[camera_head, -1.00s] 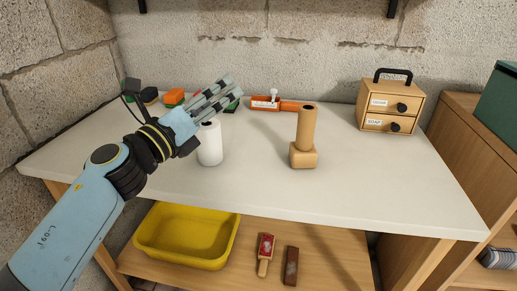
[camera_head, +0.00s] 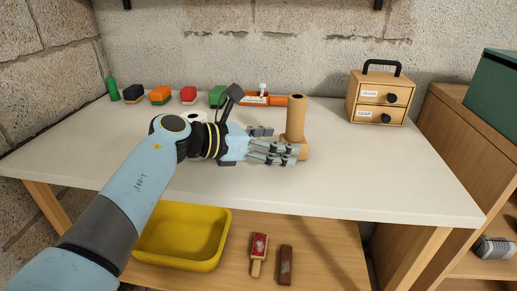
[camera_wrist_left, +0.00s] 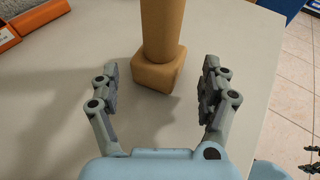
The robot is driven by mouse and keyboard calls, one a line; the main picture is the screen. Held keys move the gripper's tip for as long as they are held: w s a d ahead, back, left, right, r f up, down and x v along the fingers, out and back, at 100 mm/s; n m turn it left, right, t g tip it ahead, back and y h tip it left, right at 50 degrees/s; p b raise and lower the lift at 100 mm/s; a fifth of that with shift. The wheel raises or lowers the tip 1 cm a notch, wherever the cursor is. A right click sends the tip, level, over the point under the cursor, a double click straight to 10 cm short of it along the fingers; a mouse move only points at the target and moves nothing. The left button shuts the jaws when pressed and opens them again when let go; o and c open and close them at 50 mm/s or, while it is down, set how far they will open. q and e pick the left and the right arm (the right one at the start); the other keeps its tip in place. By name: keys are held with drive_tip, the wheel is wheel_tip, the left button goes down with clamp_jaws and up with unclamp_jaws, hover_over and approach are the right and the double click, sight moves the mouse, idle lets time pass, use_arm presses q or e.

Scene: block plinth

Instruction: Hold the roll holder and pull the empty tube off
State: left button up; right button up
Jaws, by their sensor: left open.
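The roll holder's wooden base block (camera_wrist_left: 158,72) stands on the white table. The brown empty tube (camera_head: 296,117) stands upright on it; it also shows in the left wrist view (camera_wrist_left: 162,25). My left gripper (camera_head: 283,147) is open, low over the table, with its fingers pointing at the base. In the left wrist view the base lies ahead, between the lines of the two fingers (camera_wrist_left: 160,85), and the fingers look apart from it. In the head view the gripper hides part of the base. My right gripper is not seen in the head view.
A white roll (camera_head: 195,117) stands behind my left arm, partly hidden. A small drawer box (camera_head: 365,92) stands at the back right. A yellow bin (camera_head: 180,262) is below. The table's right front is clear.

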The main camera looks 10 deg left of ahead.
sight(290, 139)
use_arm(q)
drive_tip(key=shift+b+x, duration=0.65)
drive_tip(key=shift+x, duration=1.15)
